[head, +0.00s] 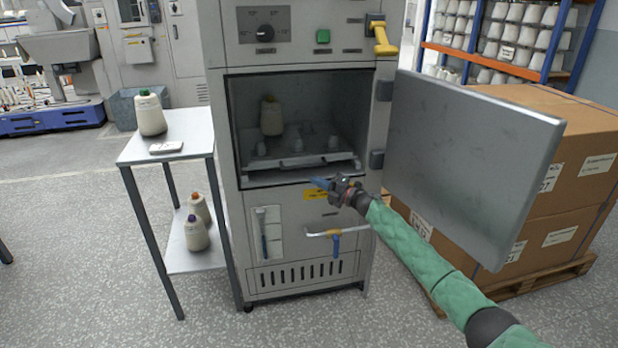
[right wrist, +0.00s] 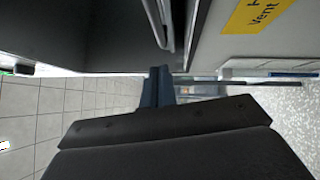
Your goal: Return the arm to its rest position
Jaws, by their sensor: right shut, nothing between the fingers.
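My right arm, in a green sleeve, reaches in from the lower right in the head view. My right gripper (head: 318,183) is at the front of the cabinet, just below the open chamber's lower edge. Its fingers are shut and empty; the right wrist view shows the blue fingertips (right wrist: 158,84) together. The cabinet (head: 228,130) has its door (head: 470,160) swung open to the right, beyond my forearm. Inside, a tray (head: 300,164) with several pegs holds one cream bobbin (head: 271,117) at the back left. My left gripper is not in view.
A side table (head: 190,128) at the left carries a bobbin (head: 151,114) and a small white device (head: 166,148). Two bobbins stand on its lower shelf (head: 188,262). Cardboard boxes (head: 575,185) on a pallet stand behind the door. The floor in front is clear.

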